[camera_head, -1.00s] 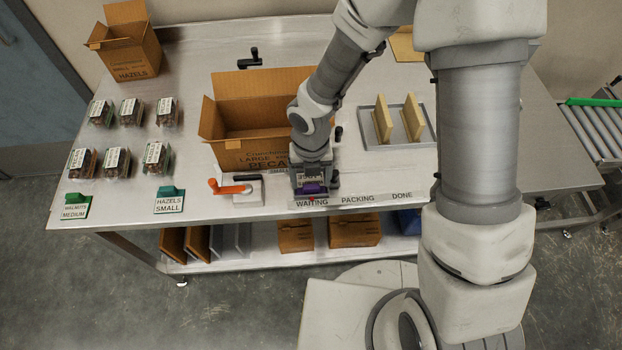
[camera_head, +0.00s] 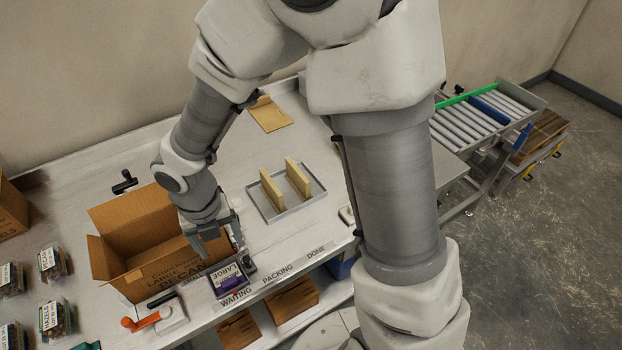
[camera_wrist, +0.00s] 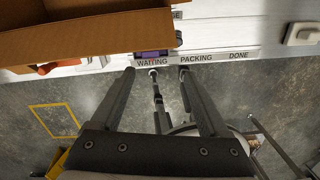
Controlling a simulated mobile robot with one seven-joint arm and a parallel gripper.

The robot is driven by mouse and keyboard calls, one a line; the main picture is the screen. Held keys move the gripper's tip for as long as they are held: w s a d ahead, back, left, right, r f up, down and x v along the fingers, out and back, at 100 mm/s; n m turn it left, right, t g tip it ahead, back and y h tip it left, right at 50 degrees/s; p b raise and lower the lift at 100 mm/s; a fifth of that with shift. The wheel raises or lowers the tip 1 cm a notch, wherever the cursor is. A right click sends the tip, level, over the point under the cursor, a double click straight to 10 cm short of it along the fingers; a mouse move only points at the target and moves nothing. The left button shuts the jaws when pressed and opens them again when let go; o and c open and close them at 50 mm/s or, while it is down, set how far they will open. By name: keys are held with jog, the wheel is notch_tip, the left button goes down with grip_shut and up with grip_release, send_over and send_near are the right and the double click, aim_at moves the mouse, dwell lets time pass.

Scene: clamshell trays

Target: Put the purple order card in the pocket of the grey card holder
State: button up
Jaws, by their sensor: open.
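The purple order card (camera_head: 230,282), with a white part reading LARGE, lies by the WAITING label at the table's front edge. Dark grey edges of the card holder (camera_head: 247,263) show around it; I cannot tell how fully the card sits in the pocket. My gripper (camera_head: 221,250) is open and empty, just behind and above the card, apart from it. In the wrist view my gripper (camera_wrist: 157,72) has its fingers spread. The purple card (camera_wrist: 151,53) shows there beyond the fingertips, partly cut off by a box flap.
An open cardboard box (camera_head: 140,240) stands close left of my gripper. An orange-handled device (camera_head: 155,317) is at the front left. A grey tray (camera_head: 285,208) with two upright tan pieces lies behind right. The strip by PACKING and DONE is clear.

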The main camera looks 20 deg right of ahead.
jog(key=d+r+m+t+h, duration=0.1)
jog(key=d+r+m+t, duration=0.2)
jog(key=d+r+m, duration=1.25)
jog(key=s+d+r+m+t, duration=0.1)
jog(key=s+r+m, duration=0.2)
jog(key=m, duration=0.7)
jog(key=s+d+r+m+t+y, duration=0.1)
jog(key=s+d+r+m, duration=0.1)
jog(key=s+m, duration=0.4)
jog(key=r+m, duration=0.1)
jog(key=m, duration=0.4)
jog(key=shift+r, duration=0.3)
